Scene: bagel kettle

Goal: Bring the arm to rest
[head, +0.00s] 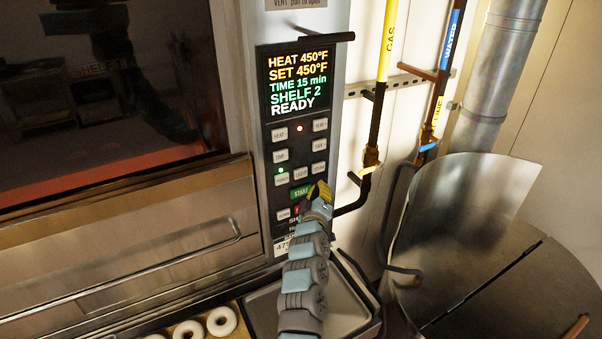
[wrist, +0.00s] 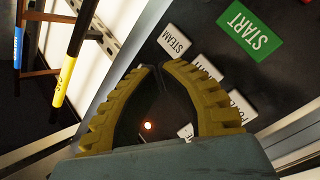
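My arm (head: 303,270) reaches up from the bottom of the head view to the oven's control panel. My gripper (head: 322,189) is in front of the panel, just right of the green START button (head: 302,192). In the wrist view, the yellow ribbed fingers of my gripper (wrist: 159,67) arch together, with only a narrow gap at the tips and nothing held. The START button also shows in the wrist view (wrist: 249,30), up and right of the fingertips. Whether the fingertips touch the panel I cannot tell. Part of the lower panel is hidden behind my gripper.
The panel display (head: 298,82) reads 450°F, 15 min, SHELF 2, READY. A black handle (head: 325,37) juts out above it. A yellow gas pipe (head: 389,40) and a blue water pipe (head: 449,45) run at right, above a large metal kettle (head: 460,215). Bagels (head: 221,321) lie at bottom left.

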